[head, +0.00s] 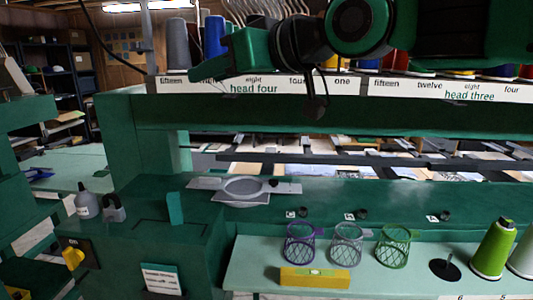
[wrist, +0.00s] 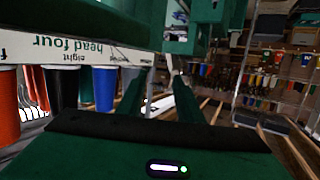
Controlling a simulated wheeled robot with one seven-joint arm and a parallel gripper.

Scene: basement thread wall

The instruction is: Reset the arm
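My arm reaches across the top of the head view. Its green gripper (head: 200,73) points left, in front of the label strip (head: 270,86) reading "head four" and the thread cones above it. In the wrist view, my gripper (wrist: 158,88) shows two green fingers standing apart with nothing between them. The label strip appears upside down there (wrist: 70,48), with an orange cone (wrist: 8,105), a black cone (wrist: 60,87) and a blue cone (wrist: 103,88) beside the gripper. I cannot tell whether the gripper touches anything.
A pale green shelf below holds purple (head: 299,243), grey (head: 346,245) and green (head: 393,247) mesh cups, a yellow level (head: 315,278) and a green thread cone (head: 492,249). A grey hoop (head: 246,189) lies behind them. A grey bottle (head: 86,205) stands at left.

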